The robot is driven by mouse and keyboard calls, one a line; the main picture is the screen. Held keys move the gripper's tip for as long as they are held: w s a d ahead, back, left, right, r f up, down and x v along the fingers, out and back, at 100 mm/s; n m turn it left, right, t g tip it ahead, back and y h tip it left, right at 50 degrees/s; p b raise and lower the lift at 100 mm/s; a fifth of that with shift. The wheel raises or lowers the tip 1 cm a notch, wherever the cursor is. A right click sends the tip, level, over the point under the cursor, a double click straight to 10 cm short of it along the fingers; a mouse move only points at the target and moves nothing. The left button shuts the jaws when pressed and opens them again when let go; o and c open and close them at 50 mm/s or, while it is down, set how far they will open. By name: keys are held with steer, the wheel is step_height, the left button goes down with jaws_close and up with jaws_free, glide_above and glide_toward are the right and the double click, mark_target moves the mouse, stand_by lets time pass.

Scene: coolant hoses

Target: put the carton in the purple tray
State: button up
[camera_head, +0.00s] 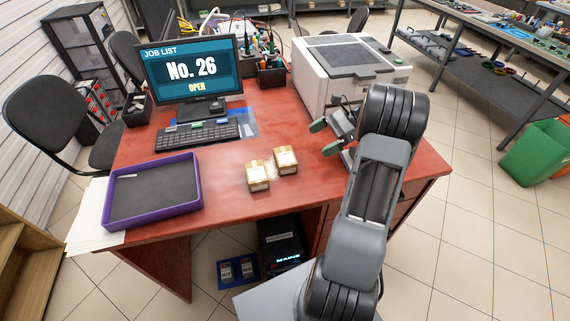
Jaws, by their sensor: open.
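Two small brown cartons with pale labels stand close together near the middle of the red desk: a left carton (258,176) and a right carton (286,160). I cannot tell which one the task means. The purple tray (187,207) with a dark grey floor lies at the desk's front left, and it looks empty apart from a small pale mark near its back edge. My gripper (328,140) is open and empty, to the right of the cartons and apart from them, in front of the white machine. My arm hides part of the desk's right side.
A monitor (193,72) and keyboard (197,135) stand behind the tray. A white machine (347,68) fills the back right of the desk. White papers (92,220) stick out under the tray's left side. The desk between tray and cartons is clear.

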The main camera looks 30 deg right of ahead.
mark_target(290, 154)
steer(key=shift+d+f+m, duration=0.25)
steer(key=shift+f+m, duration=0.05)
steer(key=shift+f, duration=0.1)
steer(key=x, duration=0.8)
steer(key=b+x, duration=0.1)
steer(key=x, duration=0.4)
steer(key=shift+w+a+r, duration=0.1)
steer(key=shift+w+r, duration=0.05)
steer(key=shift+w, duration=0.2)
steer(key=c, duration=0.7)
steer(key=shift+r, duration=0.15)
